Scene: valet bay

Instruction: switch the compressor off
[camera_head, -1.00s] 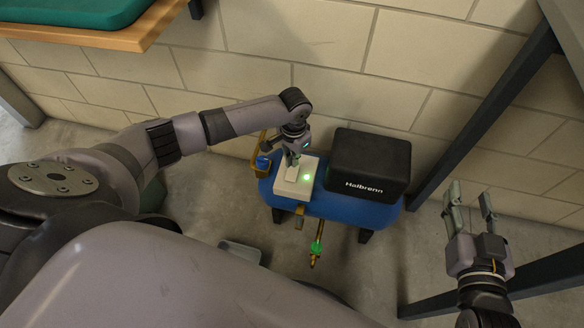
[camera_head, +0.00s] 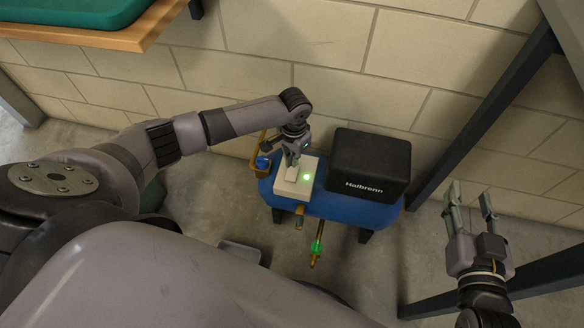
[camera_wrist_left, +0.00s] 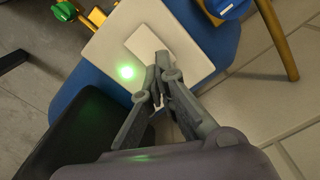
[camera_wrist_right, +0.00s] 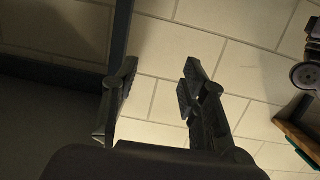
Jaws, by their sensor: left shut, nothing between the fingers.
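The compressor stands on the floor by the wall, with a blue tank (camera_head: 340,211) and a black cover (camera_head: 368,162) marked "Halbrenn". On its left end is a white control box (camera_head: 305,188) with a lit green lamp (camera_head: 306,177). The left wrist view shows the box (camera_wrist_left: 105,45), the lamp (camera_wrist_left: 126,72) and a pale rocker plate (camera_wrist_left: 148,42). My left gripper (camera_head: 291,162) is shut and empty, its fingertips at the near edge of that plate; I cannot tell whether they touch it. My right gripper (camera_head: 470,196) is open and empty, right of the compressor.
A brass pipe with a green valve (camera_head: 317,248) sticks out at the compressor's front. A dark slanted post (camera_head: 485,115) stands to its right, against the block wall (camera_head: 300,45). A wooden shelf with a green tray (camera_head: 75,12) is at upper left.

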